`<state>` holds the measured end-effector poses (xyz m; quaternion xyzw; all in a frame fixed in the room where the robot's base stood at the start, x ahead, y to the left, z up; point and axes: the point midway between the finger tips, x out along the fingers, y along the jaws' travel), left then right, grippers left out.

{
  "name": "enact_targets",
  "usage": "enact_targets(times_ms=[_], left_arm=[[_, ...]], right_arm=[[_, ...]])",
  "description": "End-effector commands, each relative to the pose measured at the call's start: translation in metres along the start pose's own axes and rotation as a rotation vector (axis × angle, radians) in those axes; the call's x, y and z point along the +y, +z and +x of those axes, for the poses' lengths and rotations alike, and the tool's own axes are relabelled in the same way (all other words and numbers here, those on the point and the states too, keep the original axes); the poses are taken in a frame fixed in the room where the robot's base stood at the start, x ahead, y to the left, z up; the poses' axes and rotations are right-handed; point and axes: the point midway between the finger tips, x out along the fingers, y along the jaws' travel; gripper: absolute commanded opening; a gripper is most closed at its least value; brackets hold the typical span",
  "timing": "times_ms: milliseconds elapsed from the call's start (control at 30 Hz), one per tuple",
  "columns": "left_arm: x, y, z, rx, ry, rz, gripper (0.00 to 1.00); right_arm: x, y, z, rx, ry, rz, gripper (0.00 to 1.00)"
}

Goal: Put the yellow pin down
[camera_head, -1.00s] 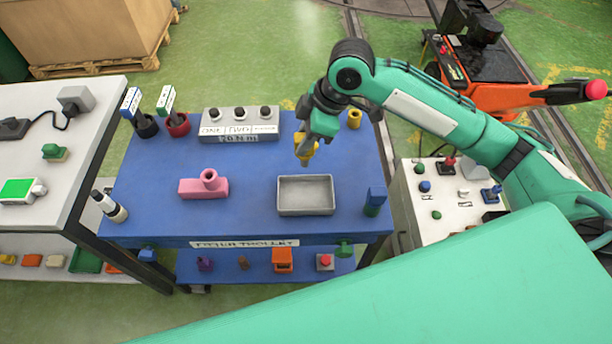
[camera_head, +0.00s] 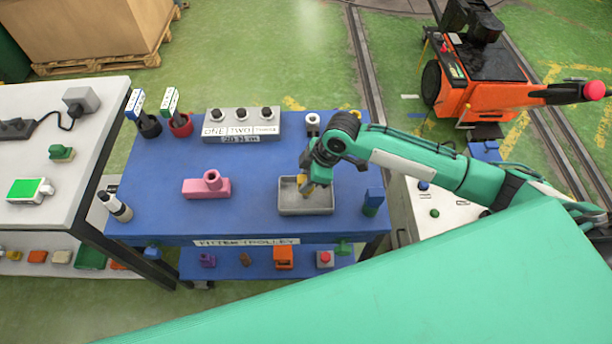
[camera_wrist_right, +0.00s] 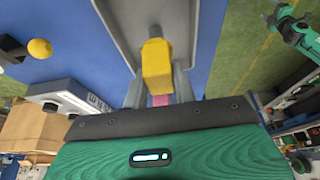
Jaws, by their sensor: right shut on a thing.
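My right gripper (camera_head: 307,187) is shut on the yellow pin (camera_head: 304,181) and points down over the grey tray (camera_head: 306,211). In the right wrist view the yellow pin (camera_wrist_right: 156,66) sits between the fingers, with the tray (camera_wrist_right: 119,22) beyond it. The pin's lower end is within the tray's outline; I cannot tell whether it touches the tray floor. The tray stands on the blue trolley top (camera_head: 255,215). My left gripper is not in view.
A pink block with a round socket (camera_head: 207,186) stands left of the tray. The trolley's middle is clear.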

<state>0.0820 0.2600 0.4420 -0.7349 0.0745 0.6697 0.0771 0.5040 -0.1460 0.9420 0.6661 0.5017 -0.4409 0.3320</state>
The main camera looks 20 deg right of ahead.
Motion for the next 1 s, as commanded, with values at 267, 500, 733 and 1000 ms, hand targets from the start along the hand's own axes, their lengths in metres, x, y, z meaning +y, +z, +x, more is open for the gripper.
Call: enact_targets(times_ms=[267,500,733,1000], left_arm=[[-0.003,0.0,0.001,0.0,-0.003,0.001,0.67],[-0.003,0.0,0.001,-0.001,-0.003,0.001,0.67],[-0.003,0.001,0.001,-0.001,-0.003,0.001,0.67],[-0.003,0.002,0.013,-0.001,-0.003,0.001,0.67]], right_arm=[[0.0,0.001,0.002,0.0,0.0,0.0,0.29],[0.0,0.001,0.002,0.0,0.001,0.0,0.49],[0.001,-0.001,-0.003,0.001,0.002,-0.001,0.49],[0.002,0.001,-0.05,0.001,0.005,-0.002,0.49]])
